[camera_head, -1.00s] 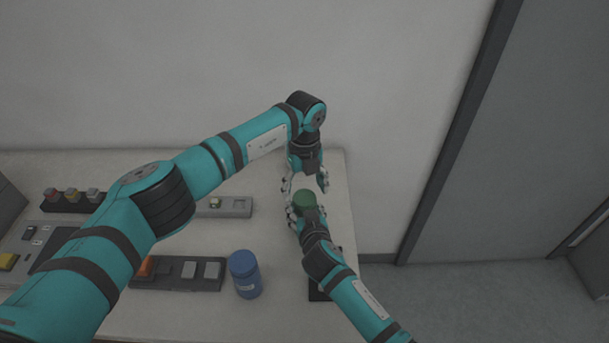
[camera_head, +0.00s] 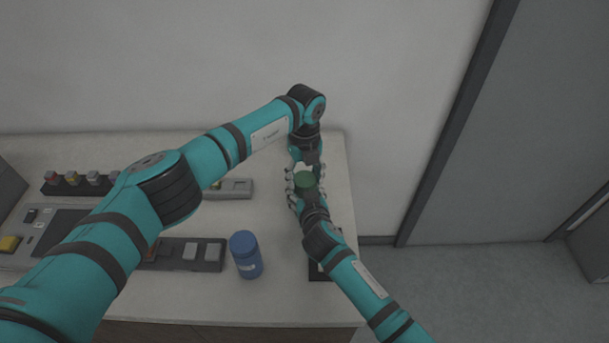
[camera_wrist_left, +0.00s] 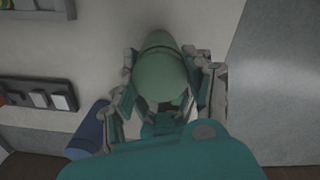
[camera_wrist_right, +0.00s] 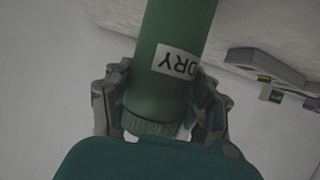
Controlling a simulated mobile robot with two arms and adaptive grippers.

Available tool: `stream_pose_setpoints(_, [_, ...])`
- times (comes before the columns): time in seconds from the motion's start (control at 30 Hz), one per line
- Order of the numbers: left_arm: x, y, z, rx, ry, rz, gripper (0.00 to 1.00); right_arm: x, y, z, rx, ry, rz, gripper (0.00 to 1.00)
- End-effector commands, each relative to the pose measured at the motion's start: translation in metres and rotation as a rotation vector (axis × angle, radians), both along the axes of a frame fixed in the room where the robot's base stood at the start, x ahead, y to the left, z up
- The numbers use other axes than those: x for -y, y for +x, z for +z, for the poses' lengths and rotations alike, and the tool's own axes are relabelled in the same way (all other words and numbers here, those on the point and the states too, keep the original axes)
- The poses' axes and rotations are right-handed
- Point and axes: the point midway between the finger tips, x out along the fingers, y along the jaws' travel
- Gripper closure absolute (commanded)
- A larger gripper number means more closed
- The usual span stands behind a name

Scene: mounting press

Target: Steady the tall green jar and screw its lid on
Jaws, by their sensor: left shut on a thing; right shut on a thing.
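The tall green jar (camera_wrist_right: 168,80) stands between my two grippers, with a white label on its side in the right wrist view. A ribbed green ring (camera_wrist_right: 155,126) shows at its end there. My right gripper (camera_wrist_right: 160,98) is shut around the jar's upper body from the near side. The fingers overlap, and how the lid sits is hidden.
A blue jar (camera_head: 246,255) stands on the table left of my right arm. Button strips (camera_head: 190,252) and a grey panel lie to the left. A dark flat item (camera_head: 322,270) lies under my right arm. The table's right edge is close to the green jar.

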Motion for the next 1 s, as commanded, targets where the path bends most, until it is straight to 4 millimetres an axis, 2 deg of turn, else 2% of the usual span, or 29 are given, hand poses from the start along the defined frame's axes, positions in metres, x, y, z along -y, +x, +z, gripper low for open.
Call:
stream_pose_setpoints(0.17, [0.0007,-0.0005,-0.0002,-0.001,-0.001,-0.031,0.85,-0.001,0.0004,0.0017,0.004,0.002,0.001,1.0])
stream_pose_setpoints(0.27, [0.0003,-0.0004,-0.0002,-0.001,0.001,-0.158,0.85,-0.0011,0.0003,0.0017,0.003,0.003,0.001,1.0])
stream_pose_setpoints(0.8, [0.0002,-0.0006,-0.001,-0.003,-0.002,-1.391,0.85,-0.0011,0.0004,0.0017,0.003,0.003,0.001,1.0])
stream_pose_setpoints(1.0, [0.0001,-0.0005,-0.0016,-0.004,-0.002,-1.666,0.85,-0.001,0.0005,0.0018,0.003,0.003,0.001,1.0])
